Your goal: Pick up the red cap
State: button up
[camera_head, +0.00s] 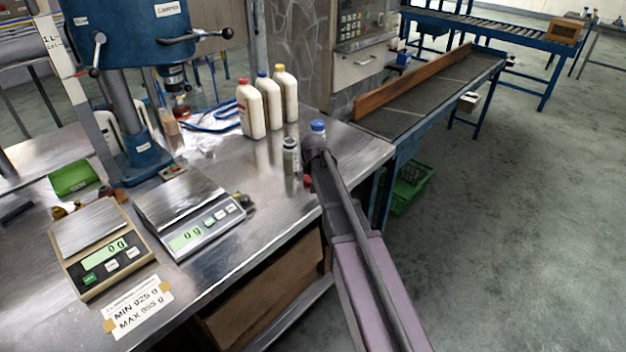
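A small red cap (308,181) lies on the metal table near its front right edge, partly covered by my arm. Another red cap sits on top of a white bottle (251,110) further back. My gripper (314,152) is at the end of my arm, above the table and close to the loose red cap. The wrist and arm hide its fingers, so I cannot tell its opening or whether it touches the cap.
A small open-looking bottle (290,156) stands just left of my gripper, and a blue-capped one (318,128) just behind. Two more white bottles (270,103) (286,94) stand behind. Two scales (100,250) (193,217) occupy the left. A conveyor (430,95) adjoins the table.

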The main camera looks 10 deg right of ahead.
jog(key=c, duration=0.6)
jog(key=shift+c, duration=0.2)
jog(key=shift+r, duration=0.15)
notch_tip(320, 180, up, 4)
jog(key=p, duration=0.4)
jog(key=s+p, duration=0.1)
jog(key=s, duration=1.5)
jog(key=shift+a+r, duration=0.3)
jog(key=shift+r, duration=0.05)
jog(key=shift+d, duration=0.1)
